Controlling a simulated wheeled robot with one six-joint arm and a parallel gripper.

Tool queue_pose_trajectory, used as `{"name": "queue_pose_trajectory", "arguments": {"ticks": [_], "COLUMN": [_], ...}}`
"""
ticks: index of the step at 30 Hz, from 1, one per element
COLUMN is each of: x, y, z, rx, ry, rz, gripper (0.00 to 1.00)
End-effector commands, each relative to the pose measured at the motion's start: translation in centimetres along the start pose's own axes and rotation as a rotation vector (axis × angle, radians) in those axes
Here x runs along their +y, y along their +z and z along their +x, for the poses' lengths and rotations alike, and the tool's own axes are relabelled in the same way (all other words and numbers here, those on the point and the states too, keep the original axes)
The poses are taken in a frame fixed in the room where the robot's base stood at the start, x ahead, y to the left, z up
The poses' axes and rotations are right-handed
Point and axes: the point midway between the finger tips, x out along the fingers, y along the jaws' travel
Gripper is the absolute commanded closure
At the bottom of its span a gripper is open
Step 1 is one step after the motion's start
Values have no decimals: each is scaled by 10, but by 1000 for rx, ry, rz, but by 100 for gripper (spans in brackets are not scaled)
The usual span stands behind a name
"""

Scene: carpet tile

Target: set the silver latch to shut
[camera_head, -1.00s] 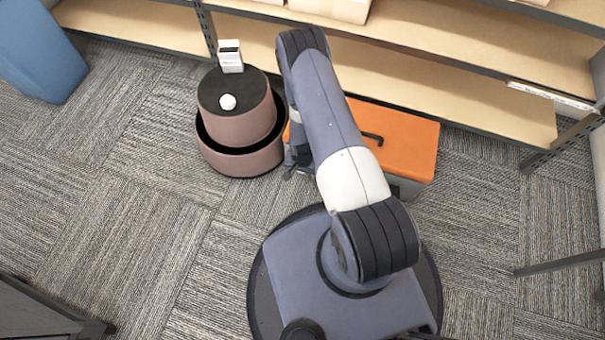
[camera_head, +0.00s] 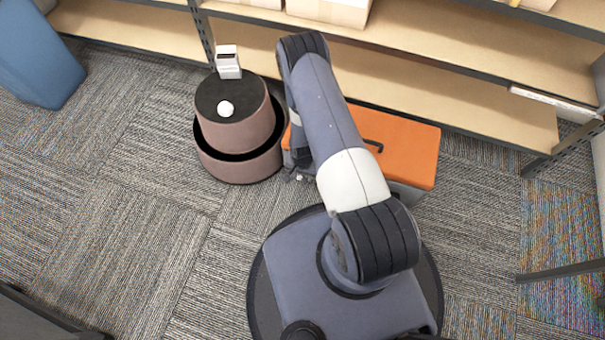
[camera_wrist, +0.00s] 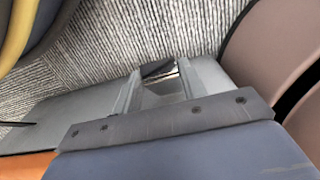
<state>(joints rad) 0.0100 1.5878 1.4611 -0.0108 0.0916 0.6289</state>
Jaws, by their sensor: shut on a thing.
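The toolbox has an orange lid (camera_head: 405,146) and a grey body (camera_head: 405,192), and stands right of centre in the head view, partly behind my arm. In the wrist view its orange lid (camera_wrist: 25,167) shows at the lower left. My gripper (camera_wrist: 160,75) is at the toolbox's front left side, with its two fingers close around something small. A small bright metal bit shows between the fingertips, probably the silver latch (camera_wrist: 179,71). The fingers and my wrist hide most of it, so its setting cannot be told.
A round brown two-tier stand (camera_head: 238,163) is close left of my gripper, carrying a white box (camera_head: 228,62) and a white ball (camera_head: 225,108). Shelving (camera_head: 440,75) runs behind. A blue bin (camera_head: 40,55) stands far left. Carpet at left is clear.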

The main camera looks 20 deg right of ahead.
Motion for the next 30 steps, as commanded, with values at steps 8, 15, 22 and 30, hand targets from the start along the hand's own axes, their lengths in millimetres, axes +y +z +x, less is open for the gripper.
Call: {"name": "queue_pose_trajectory", "arguments": {"ticks": [8, 15, 22, 30], "x": [1, 3, 8, 4], "y": [0, -2, -6, -10], "z": [0, 0, -1, -8], "rx": [-2, -28, -140, -264], "ry": [1, 14, 32, 4], "rz": [1, 4, 11, 3], "gripper": [100, 100, 100, 100]}}
